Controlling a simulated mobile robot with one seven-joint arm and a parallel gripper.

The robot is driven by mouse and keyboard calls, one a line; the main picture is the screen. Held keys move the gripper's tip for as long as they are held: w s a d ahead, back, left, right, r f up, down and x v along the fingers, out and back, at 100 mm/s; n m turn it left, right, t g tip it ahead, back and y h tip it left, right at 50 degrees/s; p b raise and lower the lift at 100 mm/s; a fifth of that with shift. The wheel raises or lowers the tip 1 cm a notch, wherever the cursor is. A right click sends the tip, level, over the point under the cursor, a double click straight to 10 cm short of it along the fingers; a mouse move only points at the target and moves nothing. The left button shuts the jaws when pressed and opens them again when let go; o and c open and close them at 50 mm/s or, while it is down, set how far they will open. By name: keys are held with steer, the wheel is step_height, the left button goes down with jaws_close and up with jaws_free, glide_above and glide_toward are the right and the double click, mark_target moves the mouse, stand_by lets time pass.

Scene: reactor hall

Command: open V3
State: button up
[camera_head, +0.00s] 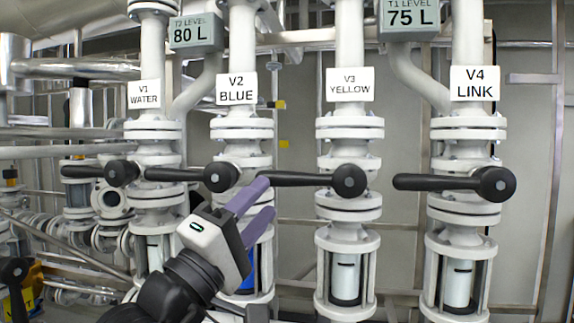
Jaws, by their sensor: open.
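The V3 valve has a black lever (300,179) that lies level, pointing left from its round hub (349,181) across the front of the white pipework. The label V3 YELLOW (350,85) is above it. My gripper (267,196) is open and empty, with two purple fingers reaching up and to the right from the lower middle. Its upper fingertip is close to the left end of the V3 lever in the picture; I cannot tell whether they touch. The lower finger is below the lever, in front of the V2 pipe.
The V1 (92,171), V2 (180,175) and V4 (435,182) levers are also level and point left. Signs read T2 LEVEL 80 L (196,33) and T1 LEVEL 75 L (409,17). The V2 sight glass (247,277) shows blue, partly behind my gripper.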

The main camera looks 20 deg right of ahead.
mark_target(277, 184)
steer(key=p+x, duration=0.2)
steer(key=x, duration=0.6)
steer(key=shift+w+d, duration=0.1)
steer(key=shift+w, duration=0.05)
jaws_close()
